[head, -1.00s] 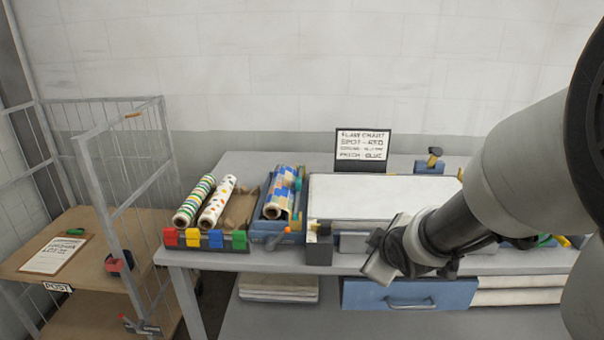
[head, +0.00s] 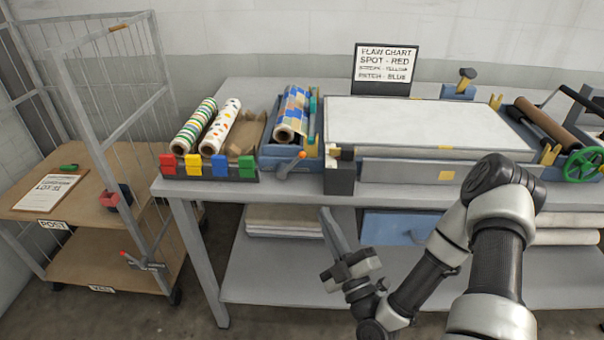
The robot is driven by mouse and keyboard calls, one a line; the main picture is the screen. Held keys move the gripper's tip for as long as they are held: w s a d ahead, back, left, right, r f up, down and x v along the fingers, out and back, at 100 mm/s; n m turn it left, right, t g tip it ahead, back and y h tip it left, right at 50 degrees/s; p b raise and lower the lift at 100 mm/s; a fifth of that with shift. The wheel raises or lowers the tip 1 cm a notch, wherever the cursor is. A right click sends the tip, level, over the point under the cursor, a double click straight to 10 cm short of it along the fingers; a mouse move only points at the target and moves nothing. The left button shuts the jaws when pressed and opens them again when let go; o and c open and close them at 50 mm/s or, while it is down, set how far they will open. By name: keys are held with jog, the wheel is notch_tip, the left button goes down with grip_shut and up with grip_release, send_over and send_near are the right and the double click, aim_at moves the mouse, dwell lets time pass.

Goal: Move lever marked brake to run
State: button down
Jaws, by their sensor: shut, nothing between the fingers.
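A short lever with an orange knob (head: 301,155) sticks out from the front of the blue roll stand (head: 270,150) at the table's front edge. Another orange-tipped lever (head: 124,254) sits low on the wire cart beside a small dark plate (head: 146,265). I cannot read a brake or run mark at either lever. My gripper (head: 335,232) is shut and empty, in front of the table's edge, below and right of the roll stand lever and apart from it. It is well to the right of the cart lever.
Patterned rolls (head: 194,126) and coloured blocks (head: 206,167) stand left of the roll stand. The white press bed (head: 420,122) and a green handwheel (head: 584,165) lie to the right. A blue drawer (head: 395,228) is below.

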aim_at(296, 160)
jog(key=p+x, duration=0.1)
jog(key=x, duration=1.3)
jog(key=shift+a+r+n+g, duration=0.3)
jog(key=shift+n+g, duration=0.2)
jog(key=shift+n, duration=0.3)
jog(key=shift+a+r+n+g+y, duration=0.25)
jog(key=shift+r+n+g+y, duration=0.15)
jog(key=shift+n, duration=0.4)
jog(key=a+n+g, duration=0.1)
jog(key=r+n+g, duration=0.1)
jog(key=n, duration=0.1)
jog(key=shift+a+r+n+b, duration=0.15)
jog(key=shift+a+n+b, duration=0.15)
jog(key=shift+a+b, duration=0.1)
jog(key=a+n+g+b, duration=0.1)
jog(key=a+n+h+b, duration=0.1)
jog(key=n, duration=0.1)
jog(key=shift+r+g+b, duration=0.3)
jog(key=shift+g, duration=0.1)
jog(key=a+n+h+b, duration=0.1)
jog(key=b, duration=0.1)
jog(key=a+n+g+h+b, duration=0.1)
jog(key=shift+w+a+n+b, duration=0.15)
jog(key=shift+a+n+b, duration=0.05)
jog(key=shift+n+b, duration=0.2)
jog(key=shift+d, duration=0.1)
